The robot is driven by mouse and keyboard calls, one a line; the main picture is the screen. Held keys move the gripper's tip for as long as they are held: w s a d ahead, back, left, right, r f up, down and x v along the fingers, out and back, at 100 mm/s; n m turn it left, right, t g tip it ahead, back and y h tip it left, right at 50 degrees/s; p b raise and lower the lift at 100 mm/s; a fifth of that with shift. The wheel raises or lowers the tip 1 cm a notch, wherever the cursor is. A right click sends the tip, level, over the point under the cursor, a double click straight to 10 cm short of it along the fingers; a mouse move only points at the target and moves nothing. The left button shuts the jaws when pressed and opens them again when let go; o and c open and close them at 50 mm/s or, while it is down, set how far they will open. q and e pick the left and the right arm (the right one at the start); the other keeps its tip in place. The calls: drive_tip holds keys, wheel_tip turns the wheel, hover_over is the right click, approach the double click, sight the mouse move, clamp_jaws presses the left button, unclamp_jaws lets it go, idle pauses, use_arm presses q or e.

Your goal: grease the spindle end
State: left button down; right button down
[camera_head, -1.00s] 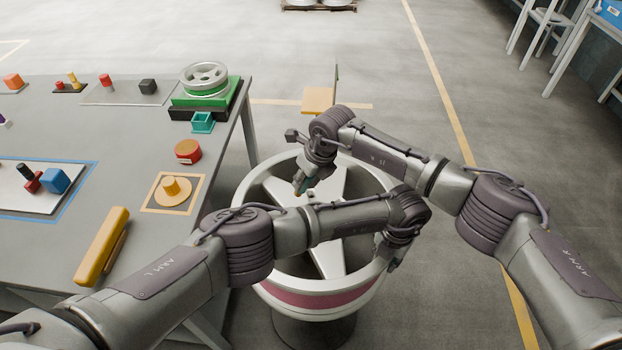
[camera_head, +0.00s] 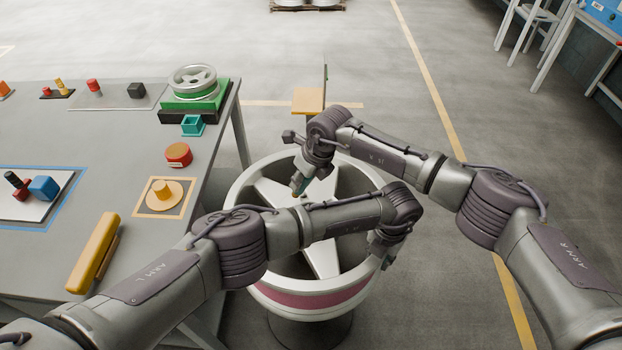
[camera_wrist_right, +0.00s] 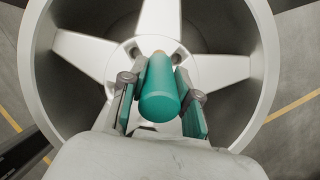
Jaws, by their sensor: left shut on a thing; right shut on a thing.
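A large pale wheel (camera_head: 250,281) with a dark pink band stands upright-axis on a dark pedestal. Its hub and spokes also show in the right wrist view (camera_wrist_right: 227,66). My right gripper (camera_head: 300,183) is shut on a teal cylinder (camera_wrist_right: 160,95) with a pale orange tip, held over the middle of the wheel. The tip points at the hub and covers its centre. I cannot make out the spindle end or tell whether the tip touches it. My left gripper (camera_head: 384,254) is at the wheel's right rim and shut, apparently on that rim; its fingertips are partly hidden.
A grey table (camera_head: 120,150) stands at left with a yellow handle-shaped block (camera_head: 95,255), a red round tin (camera_head: 178,154) and a small spoked wheel on a green block (camera_head: 192,104). A yellow plate (camera_head: 307,101) stands behind the wheel.

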drive_tip(key=shift+a, duration=0.8)
drive_tip(key=shift+f, duration=0.6)
drive_tip(key=shift+r, duration=0.95)
use_arm(q)
drive_tip(key=shift+s+d, duration=0.2)
drive_tip(key=shift+d, duration=0.1)
use_arm(e)
drive_tip(key=shift+r, duration=2.9)
drive_tip(key=shift+d, duration=0.1)
